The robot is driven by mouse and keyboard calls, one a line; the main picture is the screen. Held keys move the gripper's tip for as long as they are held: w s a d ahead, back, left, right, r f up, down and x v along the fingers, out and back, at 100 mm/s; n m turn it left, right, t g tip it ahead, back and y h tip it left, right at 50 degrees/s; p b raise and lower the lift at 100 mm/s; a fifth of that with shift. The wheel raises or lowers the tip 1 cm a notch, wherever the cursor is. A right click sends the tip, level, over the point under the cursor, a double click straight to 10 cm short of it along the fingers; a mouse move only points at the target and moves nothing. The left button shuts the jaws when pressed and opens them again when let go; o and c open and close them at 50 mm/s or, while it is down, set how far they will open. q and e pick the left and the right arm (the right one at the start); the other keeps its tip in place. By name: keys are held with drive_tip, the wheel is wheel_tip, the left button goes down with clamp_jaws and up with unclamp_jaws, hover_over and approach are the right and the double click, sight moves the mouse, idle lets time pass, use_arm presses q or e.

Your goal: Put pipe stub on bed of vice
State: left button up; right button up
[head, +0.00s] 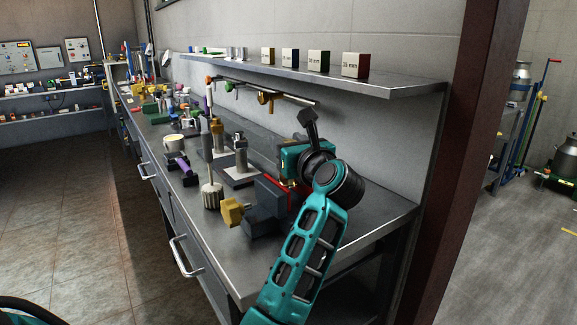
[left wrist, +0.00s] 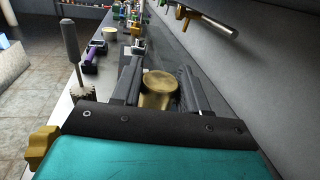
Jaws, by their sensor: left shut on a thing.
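My left gripper (head: 293,160) is over the bench at the vice, with its fingers largely hidden in the head view. In the left wrist view the gripper (left wrist: 160,82) is shut on the pipe stub (left wrist: 159,92), a short brass-coloured cylinder between the two dark fingers. The vice (head: 263,208) is a dark grey block with a yellow handle (head: 232,211), near the bench's front end. Its handle also shows at the lower left of the left wrist view (left wrist: 41,144). My gripper hides the vice bed, so I cannot tell whether the stub touches it. My right gripper is not in view.
A brush-like tool with a ribbed metal head (head: 212,195) stands left of the vice. A wall shelf (head: 380,82) with marked blocks overhangs the bench. The bench's near right corner is bare.

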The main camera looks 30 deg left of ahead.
use_arm(q)
drive_tip(key=shift+f+b, duration=0.3)
drive_tip(key=shift+f, duration=1.75)
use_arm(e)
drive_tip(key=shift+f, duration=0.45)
use_arm(q)
drive_tip(key=shift+f, duration=0.15)
drive_tip(key=o, duration=1.2)
drive_tip(key=shift+o, duration=0.2)
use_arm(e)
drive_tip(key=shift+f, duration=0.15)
